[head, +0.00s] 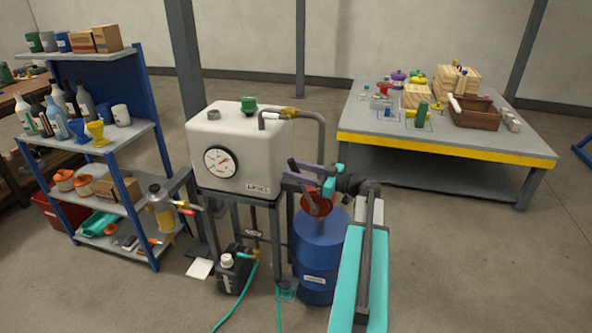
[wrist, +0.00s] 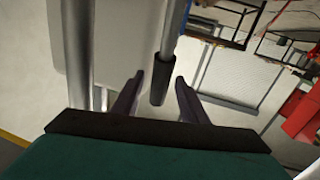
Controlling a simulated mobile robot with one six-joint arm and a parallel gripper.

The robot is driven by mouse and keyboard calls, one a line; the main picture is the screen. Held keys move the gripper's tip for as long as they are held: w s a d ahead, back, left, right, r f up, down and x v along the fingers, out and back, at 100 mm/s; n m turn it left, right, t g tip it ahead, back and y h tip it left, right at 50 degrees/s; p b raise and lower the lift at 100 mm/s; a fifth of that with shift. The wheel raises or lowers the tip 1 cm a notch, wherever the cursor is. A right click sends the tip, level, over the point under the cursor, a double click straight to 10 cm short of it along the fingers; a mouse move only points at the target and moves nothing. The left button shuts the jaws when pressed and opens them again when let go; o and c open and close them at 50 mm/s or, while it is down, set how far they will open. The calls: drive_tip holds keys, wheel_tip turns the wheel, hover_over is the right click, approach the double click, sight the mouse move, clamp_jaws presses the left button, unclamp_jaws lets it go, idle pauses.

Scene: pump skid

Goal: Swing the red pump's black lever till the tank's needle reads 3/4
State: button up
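The red pump (head: 317,203) sits on top of a blue drum (head: 318,258), beside the white tank. Its black lever (head: 292,165) stands up and leans left; the lever's dark grip also shows in the wrist view (wrist: 160,83). The white tank (head: 259,165) carries a round gauge (head: 220,162); a red needle seems to point to the upper right, but the scale is too small to read. My gripper (head: 289,174) has its purple fingers open around the lever's grip. In the wrist view the grip's end lies between the fingertips, with a gap on both sides.
A blue shelf rack (head: 128,150) with bottles and cups stands to the left. A grey table (head: 400,149) with a yellow edge stands at the back right. A black canister (head: 232,272) and teal hoses lie below the tank. The right floor is clear.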

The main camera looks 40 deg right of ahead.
drive_tip(key=shift+w+a, duration=0.1)
drive_tip(key=shift+w, duration=0.1)
drive_tip(key=shift+c, duration=0.4)
clamp_jaws()
